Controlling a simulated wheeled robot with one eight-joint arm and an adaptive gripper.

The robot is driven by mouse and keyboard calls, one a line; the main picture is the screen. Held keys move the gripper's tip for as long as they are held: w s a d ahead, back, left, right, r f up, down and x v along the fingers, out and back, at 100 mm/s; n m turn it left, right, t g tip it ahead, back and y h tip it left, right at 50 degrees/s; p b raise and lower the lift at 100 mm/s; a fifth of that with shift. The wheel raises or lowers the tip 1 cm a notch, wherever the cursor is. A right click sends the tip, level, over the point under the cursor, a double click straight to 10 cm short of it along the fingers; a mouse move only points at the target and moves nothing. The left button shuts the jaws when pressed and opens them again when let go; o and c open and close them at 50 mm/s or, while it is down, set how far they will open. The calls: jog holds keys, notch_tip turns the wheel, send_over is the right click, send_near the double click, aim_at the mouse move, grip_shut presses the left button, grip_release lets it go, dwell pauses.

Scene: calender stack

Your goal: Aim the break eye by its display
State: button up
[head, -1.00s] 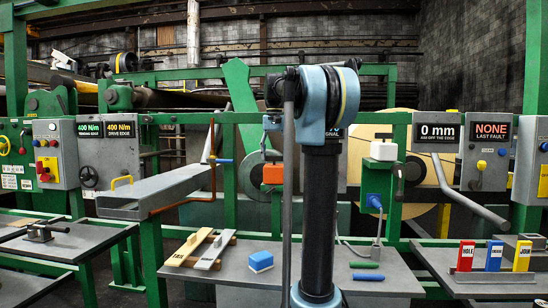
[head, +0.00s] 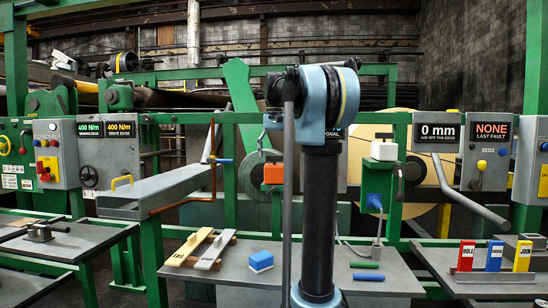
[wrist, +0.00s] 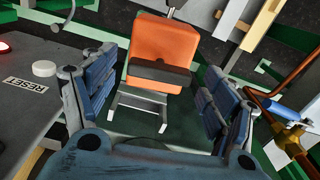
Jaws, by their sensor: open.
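The display (head: 438,132) reads "0 mm" with "aim off the edge" beneath it, on a grey box at the right. An orange block (head: 273,174) hangs left of my arm in the head view; I cannot tell whether it is the break eye. In the wrist view an orange housing (wrist: 162,50) with a dark lower band sits beyond my gripper (wrist: 158,97), above a pale metal bracket. My gripper's blue padded fingers stand open, one on each side of the view, with no visible contact.
A white box (head: 384,151) stands on a post right of my arm. Another display (head: 491,132) reads "NONE, last fault". The wrist view shows a RESET button (wrist: 44,68) at left and a copper-coloured pipe (wrist: 285,92) at right, close to the right finger.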

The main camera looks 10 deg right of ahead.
notch_tip(320, 180, up, 12)
jog(key=shift+f, duration=0.25)
dwell(0.6)
